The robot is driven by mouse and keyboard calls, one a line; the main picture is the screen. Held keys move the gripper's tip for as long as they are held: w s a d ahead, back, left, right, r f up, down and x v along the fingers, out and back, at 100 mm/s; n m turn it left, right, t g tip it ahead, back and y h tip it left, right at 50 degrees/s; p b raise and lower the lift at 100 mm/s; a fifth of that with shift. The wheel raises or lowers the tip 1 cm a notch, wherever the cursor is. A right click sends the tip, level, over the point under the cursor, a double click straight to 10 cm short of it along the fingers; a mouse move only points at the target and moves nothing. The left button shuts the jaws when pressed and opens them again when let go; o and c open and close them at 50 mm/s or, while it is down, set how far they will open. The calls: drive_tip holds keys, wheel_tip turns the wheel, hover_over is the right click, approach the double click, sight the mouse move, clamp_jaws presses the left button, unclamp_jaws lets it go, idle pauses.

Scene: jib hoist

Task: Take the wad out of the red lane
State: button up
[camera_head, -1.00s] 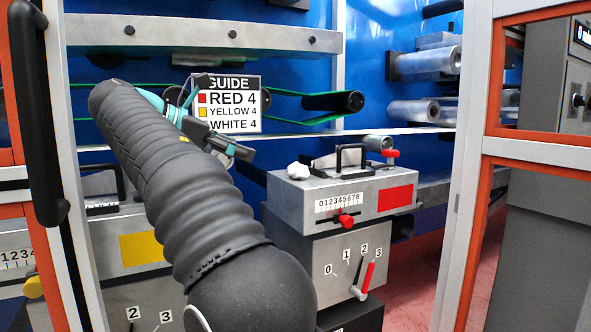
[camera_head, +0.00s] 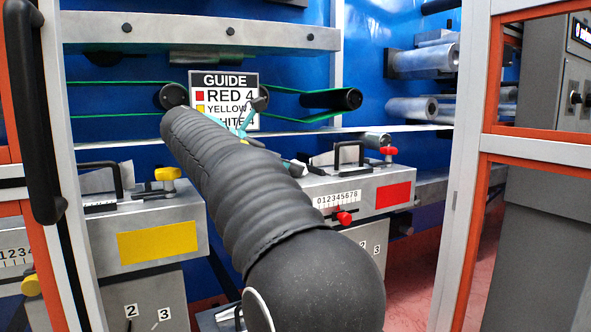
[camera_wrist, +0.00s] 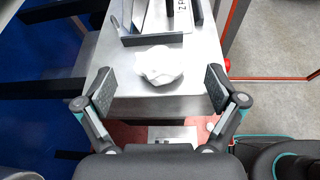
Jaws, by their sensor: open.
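The white crumpled wad (camera_wrist: 159,65) lies on the grey metal top of the red lane's block, near its edge, in the wrist view. The block (camera_head: 335,212) bears a red square in the head view, where my arm hides the wad. My gripper (camera_wrist: 159,82) is open and empty. Its two pads show on either side of the wad, with a clear gap on each side. I cannot tell the height of the fingertips above the block. In the head view my gripper is mostly hidden behind my arm.
A black handle (camera_head: 349,156) and a red knob (camera_head: 388,152) stand on the red lane's block, with a red slider (camera_head: 344,218) on its front. The yellow lane's block (camera_head: 150,232) is at left. A guide sign (camera_head: 224,98) hangs behind. A door frame (camera_head: 463,180) stands at right.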

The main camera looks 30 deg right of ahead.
drive_tip(key=shift+x, duration=1)
drive_tip(key=c, duration=0.9)
drive_tip(key=shift+c, duration=0.2)
drive_tip(key=shift+r, duration=0.15)
